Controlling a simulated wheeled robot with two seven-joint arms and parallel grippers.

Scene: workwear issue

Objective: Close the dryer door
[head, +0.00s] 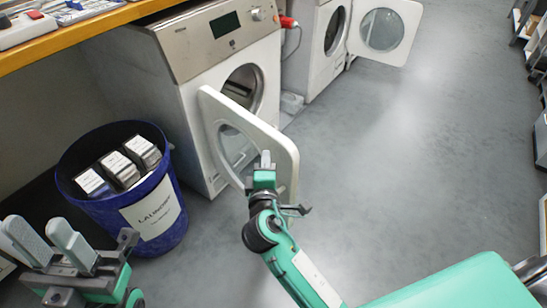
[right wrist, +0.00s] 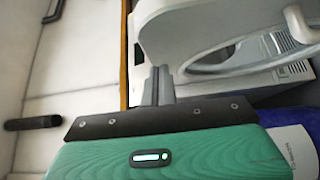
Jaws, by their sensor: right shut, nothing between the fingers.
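The nearer white dryer (head: 225,70) has its round drum opening showing. Its white door (head: 277,140), with a round window, stands open, swung out toward me. My right gripper (head: 265,160) is shut and empty, in front of the door's lower right part in the head view. In the right wrist view the shut fingers (right wrist: 158,85) are close beside the door (right wrist: 180,25); I cannot tell whether they touch it. My left gripper (head: 42,235) is open and empty at the lower left, away from the dryer.
A blue laundry bin (head: 182,215) holding several labelled packages stands left of the open door. A second dryer (head: 318,45) behind has its door (head: 385,30) open too. A wooden worktop (head: 75,35) is at upper left. Grey floor (head: 400,150) is clear to the right; shelving lines the right edge.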

